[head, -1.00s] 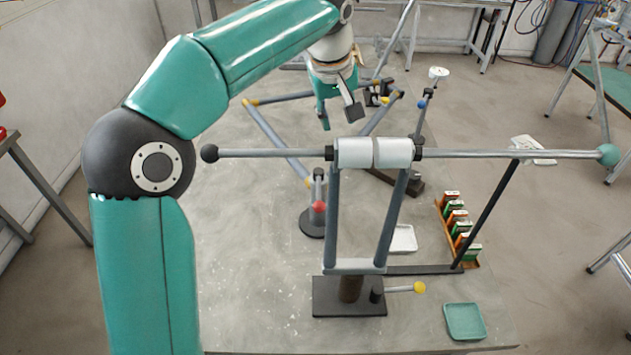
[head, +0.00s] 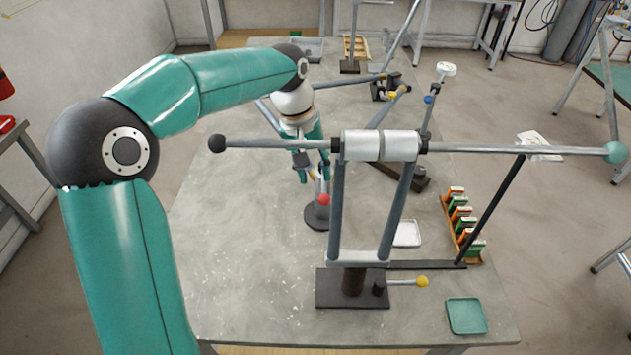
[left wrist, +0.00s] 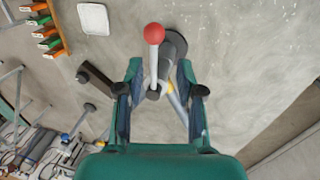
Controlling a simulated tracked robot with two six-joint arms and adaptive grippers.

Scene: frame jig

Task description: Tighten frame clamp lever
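The clamp lever with a red ball knob (head: 323,199) stands on a dark round base (head: 317,217) left of the central upright stand. In the left wrist view the red knob (left wrist: 154,33) points up the picture, beyond the fingertips. My left gripper (head: 311,172) is beside the lever's post, just behind the knob as seen from the head. In the left wrist view its fingers (left wrist: 158,80) are apart, one on each side of the lever's lower part. I cannot tell whether either finger touches it. My right gripper is not in view.
A stand with two posts (head: 338,210) carries a long horizontal bar (head: 500,150) across the view. A yellow-knobbed lever (head: 422,282) is at its foot. Frame tubes (head: 350,82) lie behind. A teal tray (head: 466,315) and a rack of blocks (head: 463,222) are right.

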